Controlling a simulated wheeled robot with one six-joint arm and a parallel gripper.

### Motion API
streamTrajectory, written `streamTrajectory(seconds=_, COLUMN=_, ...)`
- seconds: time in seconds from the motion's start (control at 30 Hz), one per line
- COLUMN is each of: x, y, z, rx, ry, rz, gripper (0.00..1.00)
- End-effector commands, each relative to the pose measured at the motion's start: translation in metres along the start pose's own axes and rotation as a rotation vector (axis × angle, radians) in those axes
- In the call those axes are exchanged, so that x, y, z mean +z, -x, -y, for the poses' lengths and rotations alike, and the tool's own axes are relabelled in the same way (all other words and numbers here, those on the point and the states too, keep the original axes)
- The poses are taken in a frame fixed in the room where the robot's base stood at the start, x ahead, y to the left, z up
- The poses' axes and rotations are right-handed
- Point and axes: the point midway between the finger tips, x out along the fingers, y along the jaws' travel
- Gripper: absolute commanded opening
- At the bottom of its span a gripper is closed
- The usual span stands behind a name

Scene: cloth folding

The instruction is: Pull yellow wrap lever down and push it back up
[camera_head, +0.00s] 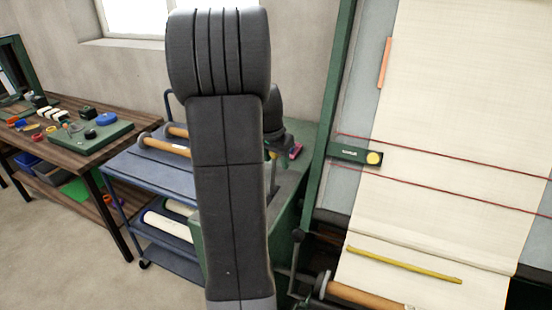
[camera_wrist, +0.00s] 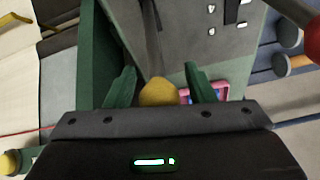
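The yellow lever knob (camera_wrist: 159,92) shows in the wrist view between the two green fingers of my gripper (camera_wrist: 160,84). The fingers are apart, one on each side of the knob, with a small gap visible at the right finger; contact at the left is unclear. A second round yellow knob (camera_head: 374,158) sits on a green labelled bar on the cloth frame.
Cream cloth (camera_head: 450,100) with red lines hangs on the green frame at right, with a yellow stick (camera_head: 404,265) across it. A pink-edged object (camera_wrist: 216,91) lies behind the right finger. A blue cart (camera_head: 150,178) and wooden workbench (camera_head: 75,160) stand left.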

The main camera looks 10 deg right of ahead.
Motion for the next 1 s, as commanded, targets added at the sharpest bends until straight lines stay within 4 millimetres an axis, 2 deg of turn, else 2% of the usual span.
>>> streamTrajectory(seconds=0.17, x=-0.001, y=0.006, z=0.000, rx=-0.001, ry=0.000, rz=-0.002, gripper=0.49)
streamTrajectory(seconds=0.27, x=-0.001, y=0.020, z=0.001, rx=-0.003, ry=0.000, rz=-0.005, gripper=0.49)
streamTrajectory(seconds=0.6, x=0.000, y=0.096, z=0.001, rx=-0.004, ry=0.001, rz=-0.005, gripper=0.49)
streamTrajectory(seconds=0.73, x=0.000, y=0.118, z=0.001, rx=-0.004, ry=0.001, rz=-0.003, gripper=0.49)
streamTrajectory(seconds=1.0, x=0.000, y=0.138, z=0.000, rx=-0.001, ry=0.000, rz=0.000, gripper=0.49)
